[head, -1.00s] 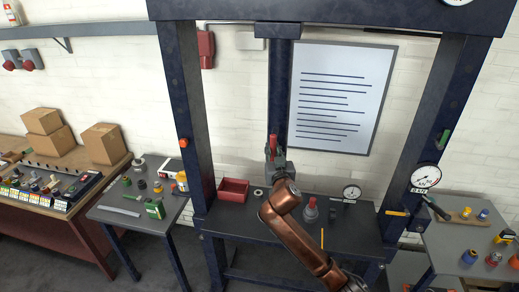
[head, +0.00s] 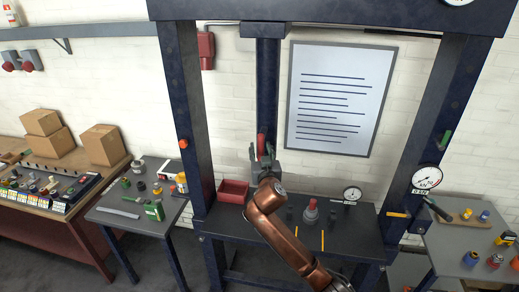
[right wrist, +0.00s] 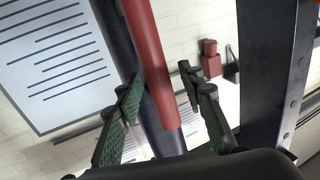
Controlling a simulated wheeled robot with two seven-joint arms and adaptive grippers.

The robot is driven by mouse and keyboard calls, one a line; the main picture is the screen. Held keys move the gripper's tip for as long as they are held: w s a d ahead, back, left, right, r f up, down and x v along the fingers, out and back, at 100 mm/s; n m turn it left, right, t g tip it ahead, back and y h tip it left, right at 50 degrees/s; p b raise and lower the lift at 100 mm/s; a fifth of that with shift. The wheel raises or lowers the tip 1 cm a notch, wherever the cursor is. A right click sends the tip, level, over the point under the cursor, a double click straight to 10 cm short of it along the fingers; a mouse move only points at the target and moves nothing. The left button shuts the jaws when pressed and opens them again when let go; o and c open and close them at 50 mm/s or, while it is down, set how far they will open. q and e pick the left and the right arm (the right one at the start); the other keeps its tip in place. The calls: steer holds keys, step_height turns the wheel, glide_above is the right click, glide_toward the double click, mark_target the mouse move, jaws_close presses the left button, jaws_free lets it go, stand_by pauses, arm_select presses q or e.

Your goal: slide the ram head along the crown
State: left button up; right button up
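The ram head (head: 267,85) is a dark blue vertical column hanging from the crown (head: 340,14), left of the middle between the posts. A red handle (head: 261,146) sits at its lower end. My right gripper (head: 264,158) is at this handle. In the right wrist view the handle (right wrist: 157,60) passes between my two fingers (right wrist: 160,75), with narrow gaps visible beside it, so the fingers look open around it. The left finger is the nearer one; whether it touches is unclear. My left gripper is not in view.
The left post (head: 190,120) and right post (head: 436,110) bound the space. A framed sheet (head: 340,98) hangs behind.

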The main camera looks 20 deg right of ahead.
steer(key=shift+p+v, duration=0.3)
steer(key=shift+v, duration=0.7)
steer(key=shift+d, duration=0.1)
steer(key=shift+s, duration=0.5)
steer(key=p+v, duration=0.1)
steer(key=v, duration=0.4)
steer(key=shift+p, duration=0.4)
